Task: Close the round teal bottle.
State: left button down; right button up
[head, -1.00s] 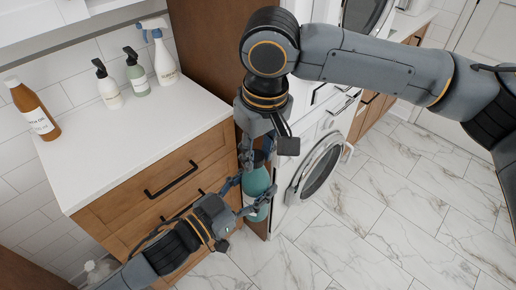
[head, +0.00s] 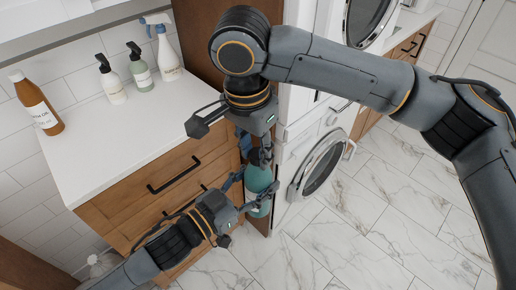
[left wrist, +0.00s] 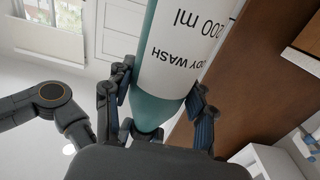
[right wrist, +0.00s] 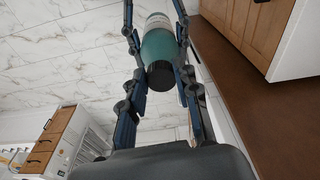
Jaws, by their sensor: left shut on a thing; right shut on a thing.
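The round teal bottle (head: 259,180) with a white label is held upright beside the wooden cabinet. My left gripper (head: 257,192) is shut on its body. In the left wrist view the bottle (left wrist: 152,108) sits between both fingers, its label upside down. My right gripper (head: 256,156) is above the bottle, pointing down. In the right wrist view the black cap (right wrist: 162,74) sits at the bottle's top end, between the right fingers, which are shut on it. How tightly the cap sits on the neck cannot be told. In the head view the fingers mostly hide the cap.
A white counter (head: 140,130) holds a brown bottle (head: 38,104), a white pump bottle (head: 110,82), a green pump bottle (head: 139,70) and a spray bottle (head: 167,55). Drawers (head: 175,180) lie below. A front-loading washer (head: 318,168) stands to the right. The marble floor is clear.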

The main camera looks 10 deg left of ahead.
jog(key=m, duration=0.4)
jog(key=shift+w+a+m, duration=0.1)
jog(key=shift+a+m, duration=0.1)
jog(key=shift+m, duration=0.2)
jog(key=m, duration=0.4)
jog(key=m+g, duration=0.1)
jog(key=m, duration=0.1)
jog(key=shift+w+h, duration=0.25)
jog(key=shift+h, duration=0.05)
jog(key=o, duration=0.7)
jog(key=shift+r, duration=0.1)
jog(key=shift+r, duration=2.15)
